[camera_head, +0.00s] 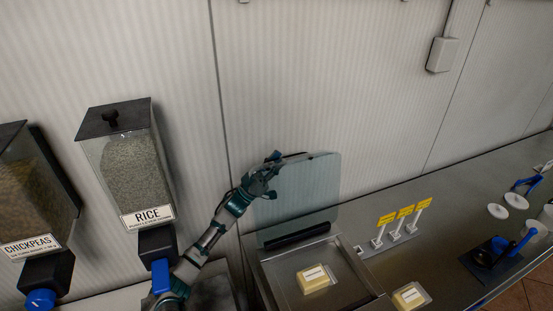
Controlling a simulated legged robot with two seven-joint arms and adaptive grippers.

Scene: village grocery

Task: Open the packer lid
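The packer (262,274) is a metal box set in the counter, at the lower middle. Its clear, tinted lid (312,190) stands raised, nearly upright, along the back edge, with a dark hinge strip (297,236) below it. A yellow block with a white label (314,279) lies inside the packer. My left gripper (272,174) is at the lid's upper left edge, its dark fingers apart. I cannot tell whether it touches the lid. My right gripper is out of view.
Rice (130,165) and chickpeas (32,190) dispensers hang at the left. Right of the packer are a second labelled block (411,296), yellow tags on white stands (404,219) and a blue-handled black device (492,253). A corrugated wall (370,80) stands behind.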

